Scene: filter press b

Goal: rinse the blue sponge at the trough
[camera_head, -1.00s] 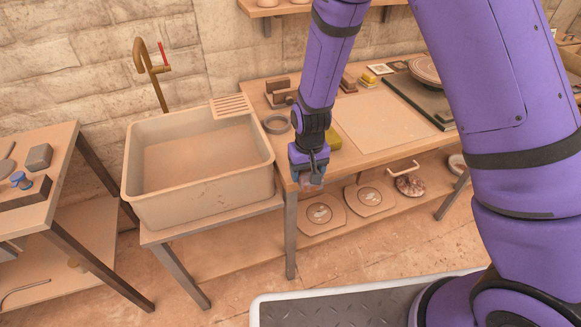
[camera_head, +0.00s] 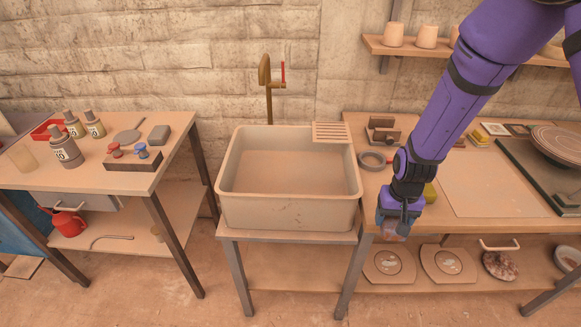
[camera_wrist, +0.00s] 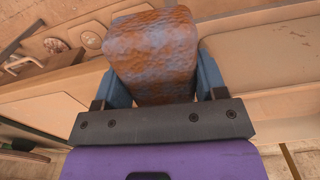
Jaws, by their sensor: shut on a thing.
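My gripper (camera_head: 398,220) is shut on a block-shaped sponge (camera_wrist: 152,58), with one blue finger on each side. The sponge is mottled blue-grey with rusty brown over much of its face. In the head view only a small part of it shows below the fingers. The trough (camera_head: 290,212) is a beige square basin on a stand, left of my gripper. A brass tap (camera_head: 268,88) with a red lever rises behind it. My gripper hangs at the front edge of the right workbench, apart from the trough. No water shows in the basin.
The right workbench (camera_head: 360,200) holds a grey ring (camera_head: 373,160), brown blocks (camera_head: 383,132), a yellow-green block (camera_head: 430,192) and a pale board (camera_head: 488,185). The left table (camera_head: 110,175) carries bottles and tools. Space above the basin is clear.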

